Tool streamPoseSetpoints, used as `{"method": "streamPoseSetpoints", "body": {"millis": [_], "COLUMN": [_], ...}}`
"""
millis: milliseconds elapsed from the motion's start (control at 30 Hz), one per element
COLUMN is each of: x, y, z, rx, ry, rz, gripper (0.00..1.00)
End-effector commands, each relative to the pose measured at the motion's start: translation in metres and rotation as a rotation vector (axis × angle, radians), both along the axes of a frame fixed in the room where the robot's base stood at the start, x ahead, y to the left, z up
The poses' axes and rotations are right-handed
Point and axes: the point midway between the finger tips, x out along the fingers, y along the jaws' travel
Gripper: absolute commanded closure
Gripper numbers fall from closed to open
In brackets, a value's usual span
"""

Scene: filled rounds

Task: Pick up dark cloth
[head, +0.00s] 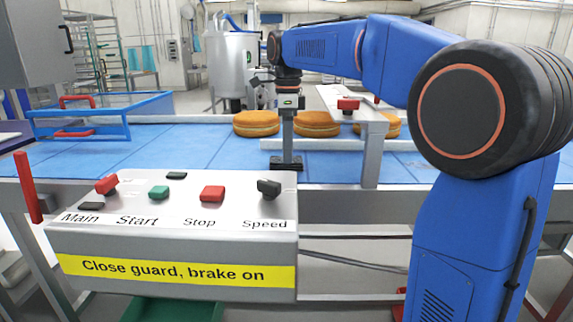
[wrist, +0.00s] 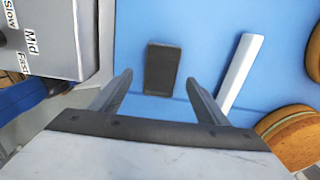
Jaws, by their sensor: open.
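The dark cloth (wrist: 162,70) is a small, flat, dark rectangle on the blue belt (wrist: 205,25). In the wrist view it lies centred just past my fingertips, with belt showing around it. My gripper (wrist: 160,84) is open and empty, its two fingers pointing toward the cloth. In the head view my gripper (head: 287,148) points down over the belt, and the dark cloth (head: 286,164) shows right at its lower end. I cannot tell there whether they touch.
A pale guide rail (wrist: 240,72) lies right of the cloth, with round filled cakes (head: 257,123) beyond it. A grey control box (head: 180,245) with switches stands in front. A blue-framed guard (head: 100,110) is at left. The belt left of the cloth is clear.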

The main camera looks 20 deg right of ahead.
Motion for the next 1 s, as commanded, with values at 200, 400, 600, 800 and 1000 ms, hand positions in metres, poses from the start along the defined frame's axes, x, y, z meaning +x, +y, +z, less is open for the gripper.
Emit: {"method": "streamPoseSetpoints", "body": {"millis": [200, 400, 600, 800, 1000], "x": [0.001, 0.001, 0.001, 0.001, 0.001], "y": [-0.001, -0.001, -0.001, -0.001, -0.001], "z": [-0.026, -0.032, -0.031, -0.031, -0.030], "rx": [0.000, 0.000, 0.000, 0.000, 0.000], "ry": [0.001, 0.000, 0.000, 0.000, 0.000], "rz": [0.000, 0.000, 0.000, 0.000, 0.000], "gripper": [0.31, 0.31, 0.50, 0.76, 0.76]}}
